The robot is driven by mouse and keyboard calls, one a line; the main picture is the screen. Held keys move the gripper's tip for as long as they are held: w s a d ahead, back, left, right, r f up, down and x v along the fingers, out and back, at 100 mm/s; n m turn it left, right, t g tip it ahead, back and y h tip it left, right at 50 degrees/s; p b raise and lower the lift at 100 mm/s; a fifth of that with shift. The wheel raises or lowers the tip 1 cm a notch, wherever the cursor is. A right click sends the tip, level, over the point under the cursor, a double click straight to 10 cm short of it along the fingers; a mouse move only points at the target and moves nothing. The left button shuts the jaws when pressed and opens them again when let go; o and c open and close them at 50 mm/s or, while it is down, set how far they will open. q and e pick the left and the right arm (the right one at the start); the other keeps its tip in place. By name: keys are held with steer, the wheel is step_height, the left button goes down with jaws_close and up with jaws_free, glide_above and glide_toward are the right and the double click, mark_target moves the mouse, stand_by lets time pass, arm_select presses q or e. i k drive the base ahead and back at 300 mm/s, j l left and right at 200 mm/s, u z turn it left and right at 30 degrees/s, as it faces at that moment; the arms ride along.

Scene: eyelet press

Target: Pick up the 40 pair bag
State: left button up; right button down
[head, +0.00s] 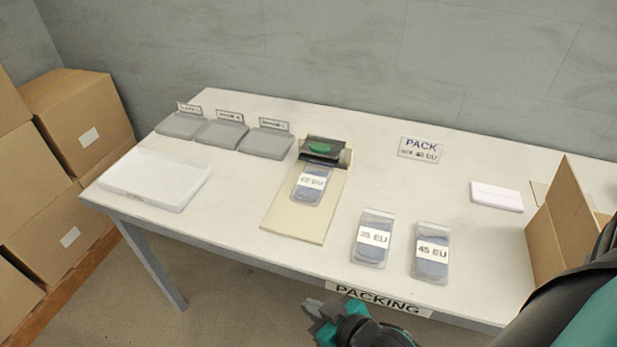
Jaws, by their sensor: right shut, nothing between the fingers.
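A clear bag with a blue-grey filling and a white label (312,181) lies on the cream board of the eyelet press (292,222), its top end at the dark press head with a green top (322,149). Its label is blurred and seems to read 40 EU. Two similar bags lie on the table to the right: one reads 35 EU (372,252), the other 45 EU (431,266). My right gripper (317,309) is shut and empty, in front of the table's front edge in the picture, apart from all the bags. My left gripper is out of view.
On the white table (225,222) are a white tray (155,180), several grey bins with labels (222,132), a PACK sign (421,149) and a pale pink-white block (496,196). An open carton (562,225) stands at right. Boxes (82,115) are stacked left of the table.

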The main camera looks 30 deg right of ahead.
mark_target(310, 190)
steer(key=k+z, duration=0.35)
steer(key=i+j+z, duration=0.1)
steer(key=j+z, duration=0.25)
steer(key=i+j+z, duration=0.1)
steer(key=j+z, duration=0.25)
